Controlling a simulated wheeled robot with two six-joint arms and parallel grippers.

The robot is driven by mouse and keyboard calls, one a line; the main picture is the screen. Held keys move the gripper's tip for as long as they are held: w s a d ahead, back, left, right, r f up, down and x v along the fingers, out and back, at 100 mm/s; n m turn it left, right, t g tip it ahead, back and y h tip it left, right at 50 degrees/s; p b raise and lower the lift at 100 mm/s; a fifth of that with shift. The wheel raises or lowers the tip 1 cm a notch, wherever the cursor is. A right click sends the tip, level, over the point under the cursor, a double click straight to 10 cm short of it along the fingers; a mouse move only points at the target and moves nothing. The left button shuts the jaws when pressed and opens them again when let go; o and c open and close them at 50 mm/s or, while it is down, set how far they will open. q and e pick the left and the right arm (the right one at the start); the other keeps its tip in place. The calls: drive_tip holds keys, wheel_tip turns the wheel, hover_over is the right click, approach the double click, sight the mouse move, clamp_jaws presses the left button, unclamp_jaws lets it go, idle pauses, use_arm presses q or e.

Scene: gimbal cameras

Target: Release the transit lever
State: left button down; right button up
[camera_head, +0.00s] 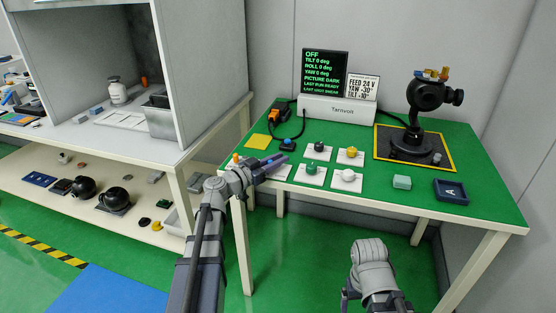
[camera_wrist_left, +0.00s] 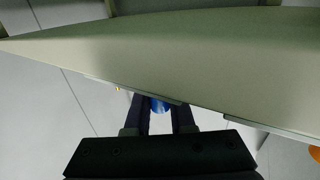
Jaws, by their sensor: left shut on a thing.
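The gimbal camera (camera_head: 427,97) stands upright on a black base inside a yellow-edged dark mat at the back right of the green table. A small orange piece (camera_head: 444,74) shows on its top; I cannot tell if this is the transit lever. My left gripper (camera_head: 283,157) is over the table's left front part, well away from the gimbal. In the left wrist view its fingers (camera_wrist_left: 160,117) are shut with a blue thing (camera_wrist_left: 159,105) between them. A blue-topped black piece (camera_head: 287,144) shows just beyond the fingertips in the head view. My right arm is low in front; its fingers are unclear.
A status screen (camera_head: 325,70) reads OFF above the white Tarnvolt unit (camera_head: 338,110). Several white cards with knobs, such as the green knob (camera_head: 312,168), lie mid-table. A shelved bench stands left.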

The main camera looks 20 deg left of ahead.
use_arm(q)
drive_tip(key=shift+w+a+m+g+h, duration=0.15)
drive_tip(key=shift+m+g+h, duration=0.4)
drive_tip(key=shift+h, duration=0.25)
drive_tip(key=shift+m+g+h, duration=0.45)
drive_tip(key=shift+m+h, duration=0.1)
drive_tip(key=shift+h, duration=0.05)
drive_tip(key=shift+s, duration=0.2)
drive_tip(key=c, duration=0.8)
unclamp_jaws()
drive_tip(key=shift+o, duration=0.2)
drive_tip(key=shift+v, duration=3.85)
